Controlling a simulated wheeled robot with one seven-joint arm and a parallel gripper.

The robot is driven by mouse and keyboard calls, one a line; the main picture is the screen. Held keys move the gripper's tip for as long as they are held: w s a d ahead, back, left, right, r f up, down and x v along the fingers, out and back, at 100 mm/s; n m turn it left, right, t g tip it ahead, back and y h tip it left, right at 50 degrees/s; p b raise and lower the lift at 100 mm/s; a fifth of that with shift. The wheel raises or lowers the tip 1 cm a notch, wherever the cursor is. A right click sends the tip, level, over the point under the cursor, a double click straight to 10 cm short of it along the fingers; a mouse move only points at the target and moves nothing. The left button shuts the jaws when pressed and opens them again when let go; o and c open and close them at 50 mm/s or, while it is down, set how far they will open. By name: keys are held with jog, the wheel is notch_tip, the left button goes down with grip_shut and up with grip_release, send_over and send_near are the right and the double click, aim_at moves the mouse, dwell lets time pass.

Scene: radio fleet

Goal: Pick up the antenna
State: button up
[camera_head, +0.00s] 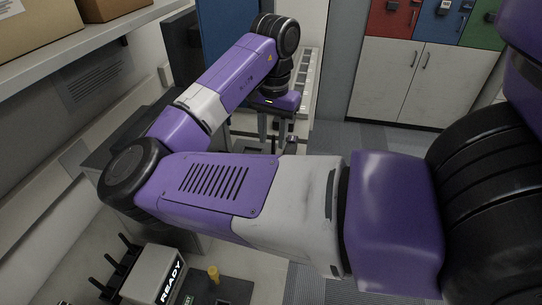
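My purple and white arm fills the middle of the head view and blocks much of the bench. My gripper (273,132) points down at the far end of the arm, above a pale surface. Its two grey fingers look apart, with nothing visible between them. A small dark object (291,145) shows just right of the fingers; I cannot tell what it is or whether they touch. I cannot pick out a loose antenna with certainty. Several black upright rods (130,248) stand in a row at the lower left and may be antennas.
A grey box marked READY (165,278) and a small yellow knob (213,272) are at the bottom left. Cardboard boxes (35,35) sit on a shelf at the upper left.

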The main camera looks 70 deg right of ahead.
aim_at(273, 151)
jog(key=f, duration=0.5)
jog(key=shift+s+d+f+p, duration=0.1)
jog(key=shift+d+f+p, duration=0.1)
jog(key=shift+f+p, duration=0.1)
grip_shut()
